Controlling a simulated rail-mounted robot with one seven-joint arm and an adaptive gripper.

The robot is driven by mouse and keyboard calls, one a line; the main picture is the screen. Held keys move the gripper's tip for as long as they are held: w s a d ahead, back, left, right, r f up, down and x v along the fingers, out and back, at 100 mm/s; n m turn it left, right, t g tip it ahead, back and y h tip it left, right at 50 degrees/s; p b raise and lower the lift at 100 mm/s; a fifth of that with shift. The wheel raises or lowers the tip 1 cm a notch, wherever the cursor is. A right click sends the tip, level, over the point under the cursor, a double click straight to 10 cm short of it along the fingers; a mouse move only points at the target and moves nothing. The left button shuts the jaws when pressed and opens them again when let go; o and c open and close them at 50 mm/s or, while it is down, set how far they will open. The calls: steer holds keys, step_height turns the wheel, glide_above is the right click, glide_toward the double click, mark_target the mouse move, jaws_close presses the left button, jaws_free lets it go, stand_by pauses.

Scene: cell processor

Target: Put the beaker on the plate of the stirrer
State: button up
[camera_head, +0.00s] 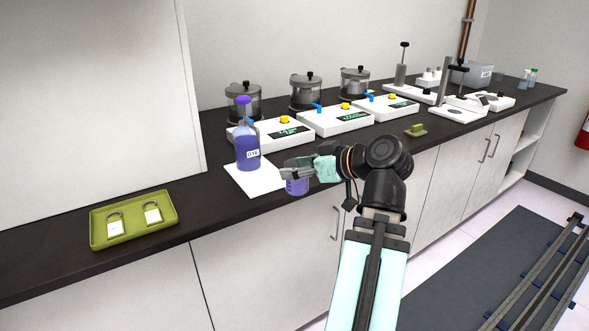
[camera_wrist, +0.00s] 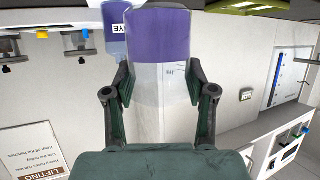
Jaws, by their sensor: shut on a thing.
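The beaker (camera_head: 297,187) holds purple liquid and is clasped in my gripper (camera_head: 300,172), at the counter's front edge. In the wrist view, which is upside down, the beaker (camera_wrist: 163,88) is clear with graduation marks and sits between the two fingers of my gripper (camera_wrist: 160,88). The fingers are shut on its sides. Low white devices with upright stands (camera_head: 458,110) stand on the right part of the counter, well away from the gripper. I cannot tell for certain which of them is the stirrer, and its plate is not clear.
A purple DYE bottle (camera_head: 247,150) stands on a white sheet (camera_head: 258,184) left of my gripper. Three white machines with dark-lidded vessels (camera_head: 335,120) line the back. A green tray (camera_head: 134,222) with padlocks lies at left. A small green block (camera_head: 415,131) sits right.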

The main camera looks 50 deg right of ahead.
steer(key=o, duration=0.6)
jaws_close()
